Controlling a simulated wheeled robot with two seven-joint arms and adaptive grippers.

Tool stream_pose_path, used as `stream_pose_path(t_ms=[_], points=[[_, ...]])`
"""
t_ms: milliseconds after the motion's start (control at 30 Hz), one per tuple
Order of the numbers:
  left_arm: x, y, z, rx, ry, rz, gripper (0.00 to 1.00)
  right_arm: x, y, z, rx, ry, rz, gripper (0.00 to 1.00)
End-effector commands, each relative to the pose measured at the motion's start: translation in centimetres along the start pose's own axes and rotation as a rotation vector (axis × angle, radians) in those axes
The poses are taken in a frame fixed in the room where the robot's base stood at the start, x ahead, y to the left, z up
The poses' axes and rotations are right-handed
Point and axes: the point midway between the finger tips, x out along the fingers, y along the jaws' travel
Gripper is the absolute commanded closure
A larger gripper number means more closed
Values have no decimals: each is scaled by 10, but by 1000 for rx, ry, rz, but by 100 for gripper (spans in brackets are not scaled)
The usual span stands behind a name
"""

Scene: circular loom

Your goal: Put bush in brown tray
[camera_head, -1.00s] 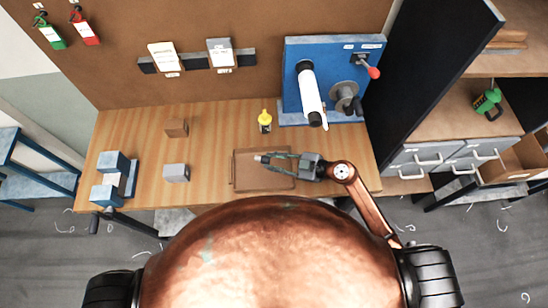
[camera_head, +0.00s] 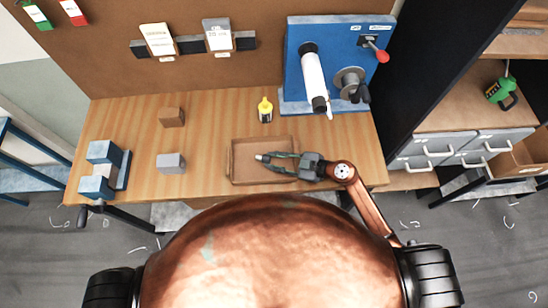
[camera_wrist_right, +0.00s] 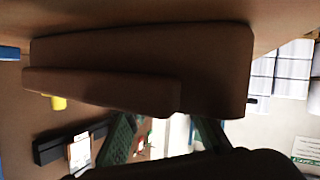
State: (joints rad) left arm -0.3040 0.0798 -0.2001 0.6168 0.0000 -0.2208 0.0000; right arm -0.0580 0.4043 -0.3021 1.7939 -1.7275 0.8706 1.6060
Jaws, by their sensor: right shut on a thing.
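The brown tray (camera_head: 240,172) lies on the wooden table near its front edge, in front of the blue machine. My right gripper (camera_head: 270,156) reaches in from the right over the tray, fingers pointing left. It is shut on a small pale thing at its tips, which looks like the bush (camera_head: 259,157). The bush is over the tray's middle; its height above the floor is hard to tell. In the right wrist view the tray (camera_wrist_right: 215,50) fills the upper part, with dark green fingers (camera_wrist_right: 118,138) below; the bush cannot be made out there. My left gripper is out of view.
A yellow-topped bottle (camera_head: 265,110) stands behind the tray. The blue machine (camera_head: 298,65) with a white roll stands at the back right. A brown block (camera_head: 172,117), a grey block (camera_head: 171,163) and a blue-grey fixture (camera_head: 97,187) are on the left.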

Motion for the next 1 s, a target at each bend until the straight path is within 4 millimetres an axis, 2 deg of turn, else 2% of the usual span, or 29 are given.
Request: stream_pose_path(t_ms=[300, 633, 1000], points=[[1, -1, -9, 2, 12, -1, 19, 2, -2, 4, -1, 1, 0, 100], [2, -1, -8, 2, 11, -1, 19, 3, -2, 6, 0, 1, 0, 100], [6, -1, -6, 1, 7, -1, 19, 7, -8, 18, 2, -5, -4, 100]])
